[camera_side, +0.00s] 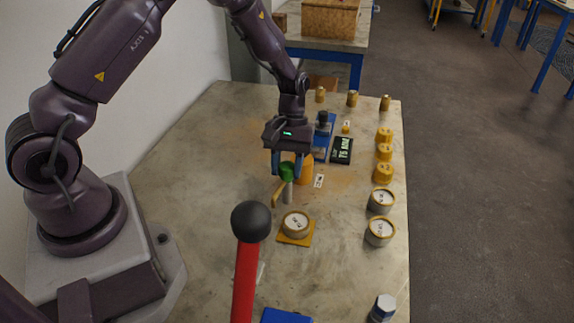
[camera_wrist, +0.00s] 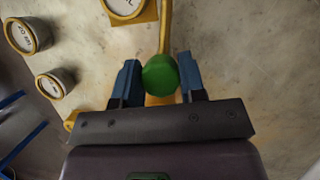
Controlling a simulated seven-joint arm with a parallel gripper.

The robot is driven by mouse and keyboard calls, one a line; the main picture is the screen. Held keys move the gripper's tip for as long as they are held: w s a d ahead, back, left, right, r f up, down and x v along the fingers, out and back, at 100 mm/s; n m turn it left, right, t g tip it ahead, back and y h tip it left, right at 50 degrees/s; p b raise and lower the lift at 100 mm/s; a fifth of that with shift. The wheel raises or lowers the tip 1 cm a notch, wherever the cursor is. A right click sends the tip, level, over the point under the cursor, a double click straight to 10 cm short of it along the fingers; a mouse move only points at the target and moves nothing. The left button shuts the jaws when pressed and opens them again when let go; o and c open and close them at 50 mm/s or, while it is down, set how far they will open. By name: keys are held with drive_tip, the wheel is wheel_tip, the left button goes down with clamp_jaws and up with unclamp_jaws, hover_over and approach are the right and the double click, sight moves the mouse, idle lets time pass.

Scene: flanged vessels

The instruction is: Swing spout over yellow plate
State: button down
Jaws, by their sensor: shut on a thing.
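A yellow plate (camera_side: 306,240) lies on the table in front, bearing a round white-topped vessel (camera_side: 296,225). In the wrist view the spout (camera_wrist: 165,28) runs to the top edge, to the right of the yellow plate (camera_wrist: 148,13); its tip is out of frame.
An orange body (camera_side: 303,168) stands just behind the knob. Several flanged vessels (camera_side: 381,201) line the table's right side. A dark display (camera_side: 342,150) stands behind. A red rod with a black ball (camera_side: 251,222) rises in the foreground. The tabletop left of the spout is clear.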

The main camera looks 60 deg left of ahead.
drive_tip(key=n+t, duration=0.1)
drive_tip(key=n, duration=0.2)
drive_tip(key=shift+r+n+h, duration=0.1)
drive_tip(key=shift+n+h, duration=0.2)
drive_tip(key=shift+n+t, duration=0.8)
drive_tip(key=shift+n, duration=1)
drive_tip(key=shift+h, duration=0.3)
drive_tip(key=c, duration=0.7)
unclamp_jaws()
drive_tip(key=v, duration=1.3)
